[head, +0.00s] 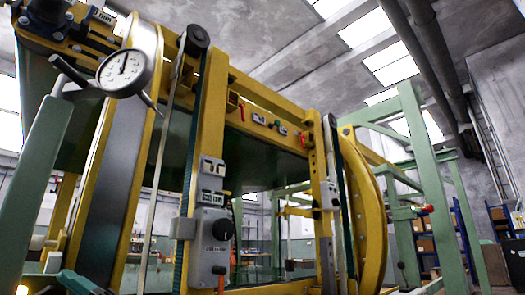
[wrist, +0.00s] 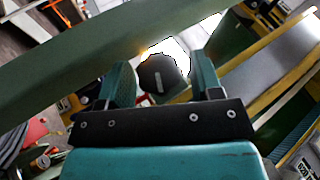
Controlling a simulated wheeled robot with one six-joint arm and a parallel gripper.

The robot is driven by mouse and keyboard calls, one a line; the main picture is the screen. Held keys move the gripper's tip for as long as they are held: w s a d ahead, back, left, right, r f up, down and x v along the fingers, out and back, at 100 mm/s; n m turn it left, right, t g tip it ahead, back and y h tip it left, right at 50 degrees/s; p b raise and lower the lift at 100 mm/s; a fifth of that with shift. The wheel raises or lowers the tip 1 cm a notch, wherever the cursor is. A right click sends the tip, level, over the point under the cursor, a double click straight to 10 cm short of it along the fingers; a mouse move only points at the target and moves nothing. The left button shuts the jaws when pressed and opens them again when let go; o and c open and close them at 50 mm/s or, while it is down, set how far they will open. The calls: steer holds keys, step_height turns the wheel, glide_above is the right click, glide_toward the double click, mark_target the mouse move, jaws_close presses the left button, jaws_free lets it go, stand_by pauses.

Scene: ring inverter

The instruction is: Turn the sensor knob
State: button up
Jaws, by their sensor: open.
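A dark round knob (wrist: 160,80) with a pale pointer line shows in the wrist view, in the gap between the two green fingers of my gripper (wrist: 164,68). The fingers are apart, one on each side of the knob in the picture. I cannot tell its depth or whether they touch it. In the head view, a black knob (head: 222,229) sits on a grey box (head: 208,250) on the yellow frame; I cannot tell whether it is the same knob. A teal part (head: 80,283) at the lower left looks like my arm; its fingers are not clear there.
A white dial gauge (head: 123,72) hangs at the upper left of the yellow frame (head: 256,92). A green beam (wrist: 75,75) crosses the wrist view close to the fingers. Green framework (head: 421,135) stands at the right.

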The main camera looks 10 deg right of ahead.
steer(key=shift+w+d+r+n+t+h+p, duration=0.1)
steer(key=shift+r+n+t+h+p, duration=0.35)
steer(key=shift+p, duration=1.8)
steer(key=shift+n+g+h+p, duration=0.15)
steer(key=shift+h+p, duration=0.6)
steer(key=shift+p, duration=1.5)
steer(key=n+t+h+p, duration=0.1)
steer(key=h+p, duration=0.2)
steer(key=p, duration=1.5)
steer(key=shift+r, duration=0.15)
steer(key=shift+p, duration=0.65)
steer(key=h+p, duration=0.1)
steer(key=p, duration=0.2)
steer(key=t+h+p, duration=0.1)
steer(key=p, duration=0.2)
steer(key=shift+r+n+h, duration=0.2)
steer(key=shift+n+h, duration=0.1)
steer(key=shift+n, duration=0.1)
steer(key=d+r+b, duration=0.2)
steer(key=d+b, duration=0.1)
steer(key=d, duration=1.5)
steer(key=s+d+r+n+h+p, duration=0.2)
steer(key=s+d+r+h+p, duration=0.1)
steer(key=s+r, duration=0.4)
steer(key=s+d+r+n+g+h+p, duration=0.1)
steer(key=s+d+r+h+p, duration=0.3)
steer(key=s+r+p, duration=0.3)
steer(key=shift+r+n+h, duration=0.4)
steer(key=shift+h, duration=0.4)
